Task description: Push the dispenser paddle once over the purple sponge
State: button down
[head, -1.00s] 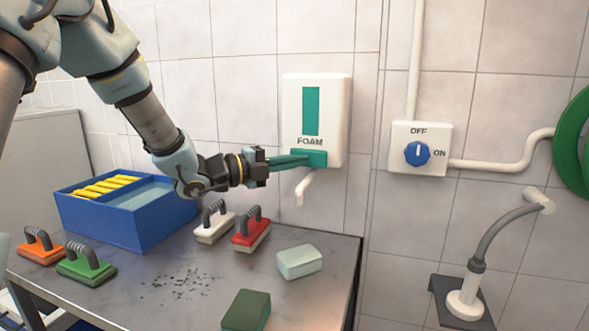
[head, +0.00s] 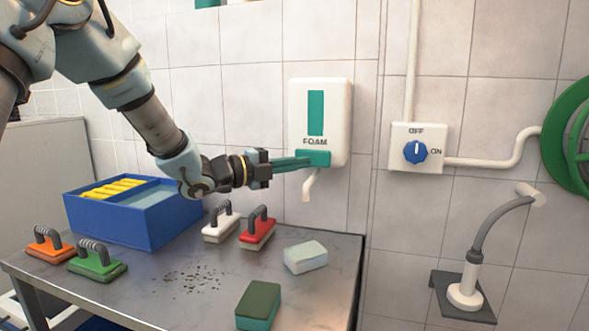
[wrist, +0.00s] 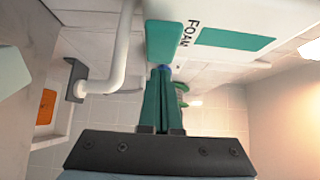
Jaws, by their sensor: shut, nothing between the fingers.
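The white foam dispenser (head: 338,110) hangs on the tiled wall, with a green paddle (head: 313,157) at its lower edge and a pale spout (head: 309,186) below. My gripper (head: 300,163) is shut and empty, its green fingers reaching right to the paddle. In the wrist view the fingertips (wrist: 163,70) are at the edge of the paddle (wrist: 163,40); I cannot tell whether they press it. No purple sponge is in view. A pale green and white sponge (head: 306,257) lies on the table below the spout, nearer me, and a dark green sponge (head: 258,305) lies closer to the front.
The metal table (head: 170,300) holds a blue tub (head: 125,230) with yellow items and several brushes: orange (head: 48,246), green (head: 97,264), white (head: 221,223), red (head: 258,230). Dark specks lie mid-table.

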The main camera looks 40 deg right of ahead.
jog(key=b+v, duration=0.3)
jog(key=v, duration=0.7)
dwell(0.3)
